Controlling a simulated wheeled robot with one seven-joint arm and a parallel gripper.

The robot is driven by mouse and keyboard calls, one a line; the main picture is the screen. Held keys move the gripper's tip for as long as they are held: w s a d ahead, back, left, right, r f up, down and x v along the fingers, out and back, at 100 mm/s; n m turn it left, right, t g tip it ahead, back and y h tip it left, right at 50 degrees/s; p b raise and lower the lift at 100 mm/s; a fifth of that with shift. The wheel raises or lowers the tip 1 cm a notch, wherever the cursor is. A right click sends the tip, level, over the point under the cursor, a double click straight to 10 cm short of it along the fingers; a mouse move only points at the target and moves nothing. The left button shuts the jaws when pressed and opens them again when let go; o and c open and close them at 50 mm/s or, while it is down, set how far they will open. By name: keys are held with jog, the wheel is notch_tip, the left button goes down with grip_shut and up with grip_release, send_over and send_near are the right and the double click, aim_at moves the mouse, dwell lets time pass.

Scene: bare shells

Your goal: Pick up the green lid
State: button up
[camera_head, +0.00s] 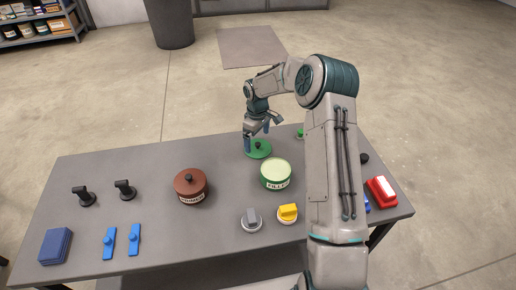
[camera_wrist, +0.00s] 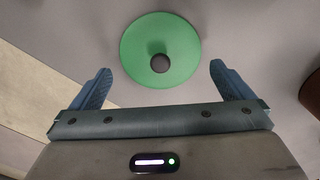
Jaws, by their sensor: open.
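The green lid (camera_head: 258,150) is a flat round disc with a dark knob, lying on the grey table near its far edge. In the wrist view the green lid (camera_wrist: 160,35) shows whole, its dark knob near the lower middle of the disc. My gripper (camera_head: 257,132) is over the lid in the head view. In the wrist view my gripper (camera_wrist: 160,80) is open and empty, with a blue finger to each side of the knob and apart from it. The open green tin labelled FILLER (camera_head: 275,180) stands just in front of the lid, showing pale contents.
On the table (camera_head: 150,165) stand a brown lidded pot (camera_head: 190,190), grey (camera_head: 251,221) and yellow (camera_head: 288,212) knobbed pieces, and a red block (camera_head: 381,190). Black handles, blue pieces and a blue stack (camera_head: 56,246) lie left. My arm hides part of the right side.

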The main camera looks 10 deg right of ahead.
aim_at(258, 143)
notch_tip(258, 143, down, 3)
jog(key=shift+f, duration=0.1)
jog(key=c, duration=0.6)
jog(key=shift+c, duration=0.2)
